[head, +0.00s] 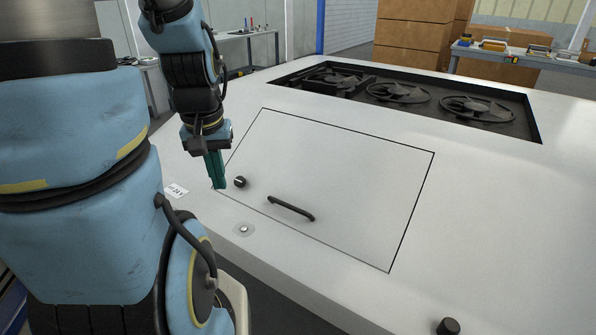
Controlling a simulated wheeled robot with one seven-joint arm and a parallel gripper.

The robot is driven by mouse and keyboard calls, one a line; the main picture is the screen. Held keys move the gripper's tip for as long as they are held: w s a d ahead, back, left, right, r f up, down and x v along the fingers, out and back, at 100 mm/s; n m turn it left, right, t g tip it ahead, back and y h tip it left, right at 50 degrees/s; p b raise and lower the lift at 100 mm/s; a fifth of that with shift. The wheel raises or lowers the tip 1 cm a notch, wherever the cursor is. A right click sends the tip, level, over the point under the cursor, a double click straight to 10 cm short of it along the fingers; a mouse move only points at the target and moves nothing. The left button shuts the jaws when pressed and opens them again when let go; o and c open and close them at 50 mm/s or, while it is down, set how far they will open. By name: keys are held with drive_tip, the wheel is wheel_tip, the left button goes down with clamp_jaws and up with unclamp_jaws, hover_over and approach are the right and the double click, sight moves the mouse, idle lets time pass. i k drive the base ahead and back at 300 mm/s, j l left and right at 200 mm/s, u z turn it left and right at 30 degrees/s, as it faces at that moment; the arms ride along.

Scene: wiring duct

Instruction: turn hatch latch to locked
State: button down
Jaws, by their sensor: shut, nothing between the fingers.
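The hatch (335,172) is a flat white panel outlined by a thin dark seam in the top of a large white housing, and it lies flush. The hatch latch (240,182) is a small round black knob with a light mark, near the hatch's left corner. A black bar handle (291,208) sits to its right on the hatch. My gripper (218,186) points down with green fingers closed together and empty. It appears just left of the latch in the picture; I cannot tell whether it touches it.
Black fans (398,92) sit in a recess behind the hatch. A small round fitting (244,229) and a white label (177,190) are near the front edge. A black knob (448,326) stands at the lower right. The housing's right side is clear.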

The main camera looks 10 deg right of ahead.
sight(240, 181)
drive_tip(key=i+j+u, duration=0.1)
drive_tip(key=u, duration=0.25)
drive_tip(key=i+u, duration=0.55)
drive_tip(key=u, duration=0.2)
